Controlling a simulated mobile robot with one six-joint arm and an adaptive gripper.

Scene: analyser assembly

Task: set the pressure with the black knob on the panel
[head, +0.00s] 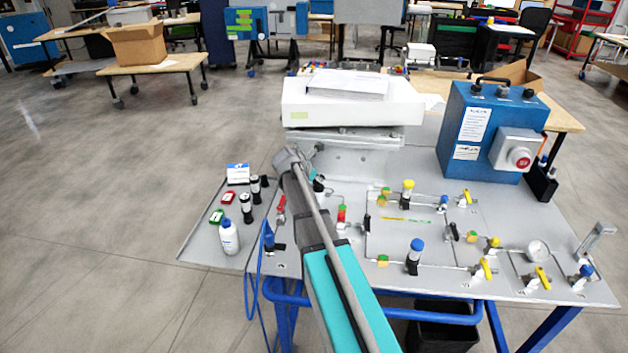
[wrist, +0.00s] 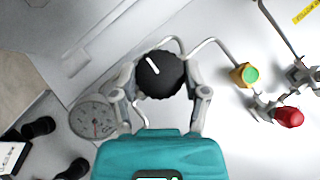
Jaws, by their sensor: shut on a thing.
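The black knob (wrist: 160,74) is round and ribbed with a white mark line on its face, seen in the wrist view. My gripper (wrist: 160,82) has one finger on each side of the knob and is shut on it. A round pressure gauge (wrist: 94,117) with a light face and a needle lies just left of the fingers; its reading is too small to tell. In the head view my gripper is at the back left of the panel (head: 465,235), and my arm hides most of it and the knob.
A green-topped yellow fitting (wrist: 244,75) and a red knob (wrist: 289,117) stand right of the gripper. A white device (head: 352,100) stands behind the panel, and a blue box (head: 490,130) at the back right. Small bottles and vials (head: 229,237) stand at the left.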

